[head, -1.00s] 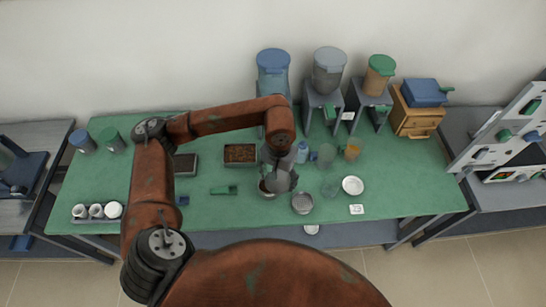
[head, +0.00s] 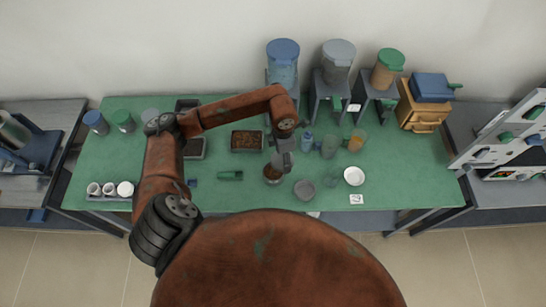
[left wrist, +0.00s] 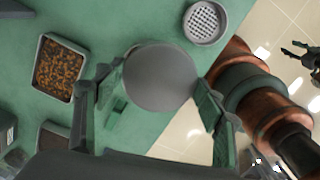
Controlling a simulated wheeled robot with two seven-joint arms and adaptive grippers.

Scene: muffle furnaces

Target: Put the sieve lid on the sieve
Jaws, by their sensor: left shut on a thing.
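The sieve lid (left wrist: 160,78) is a plain grey disc between the fingers of my left gripper (left wrist: 158,95) in the left wrist view. The gripper is shut on it. The sieve (head: 304,190) is a round grey dish near the table's front edge, right of the gripper. Its perforated bottom (left wrist: 205,22) shows uncovered in the left wrist view, apart from the lid. My right gripper (left wrist: 301,57) shows small and dark at the right edge there; its opening is unclear.
A tray of brown grains (head: 247,140) and a green-handled tool (head: 230,175) lie left of the gripper. A blue bottle (head: 307,142), cups (head: 329,146) and a white dish (head: 354,176) stand to the right. Grinders line the back.

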